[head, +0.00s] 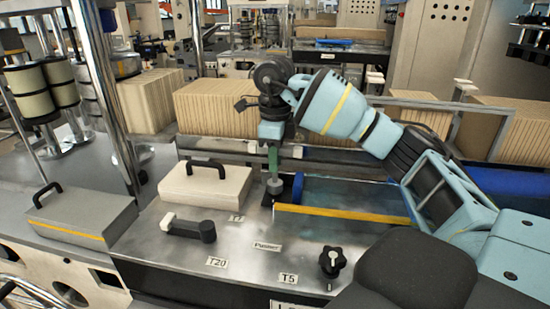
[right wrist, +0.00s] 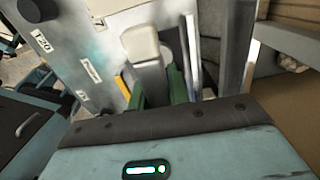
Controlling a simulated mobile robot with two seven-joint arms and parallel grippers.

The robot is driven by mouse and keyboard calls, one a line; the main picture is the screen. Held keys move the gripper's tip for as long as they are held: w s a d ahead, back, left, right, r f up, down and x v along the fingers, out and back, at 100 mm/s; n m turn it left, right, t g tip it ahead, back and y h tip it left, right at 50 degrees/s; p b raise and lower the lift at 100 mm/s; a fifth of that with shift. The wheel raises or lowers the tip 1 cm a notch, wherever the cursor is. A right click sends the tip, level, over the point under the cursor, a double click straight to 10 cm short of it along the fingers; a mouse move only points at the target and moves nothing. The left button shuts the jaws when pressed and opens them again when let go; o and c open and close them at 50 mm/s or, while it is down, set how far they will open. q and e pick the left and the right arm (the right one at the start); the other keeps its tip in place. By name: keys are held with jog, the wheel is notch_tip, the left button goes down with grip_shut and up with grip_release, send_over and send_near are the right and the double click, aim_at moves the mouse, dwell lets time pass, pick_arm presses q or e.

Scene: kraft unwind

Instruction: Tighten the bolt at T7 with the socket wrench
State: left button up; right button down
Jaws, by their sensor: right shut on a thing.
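My right gripper (head: 273,158) points down over the machine deck, at the left end of the blue trough. Its green fingers are shut on a pale grey piece, which I take to be the socket wrench. Between the fingers in the right wrist view (right wrist: 156,92), the wrench (right wrist: 147,46) shows as a pale rounded block. In the head view a grey round end (head: 274,187) shows just below the fingers. I cannot tell whether it touches the bolt; no bolt is clearly visible. A small label (head: 237,218), perhaps T7, lies left of the gripper. My left gripper is out of view.
A cream cover with a black handle (head: 207,188) stands left of the gripper. A yellow bar (head: 345,215) edges the blue trough (head: 350,193).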

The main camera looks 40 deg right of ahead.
jog(key=shift+m, duration=1.1)
jog(key=shift+m, duration=1.1)
jog(key=shift+m, duration=1.2)
jog(key=shift+f+m, duration=0.15)
jog(key=shift+m, duration=0.95)
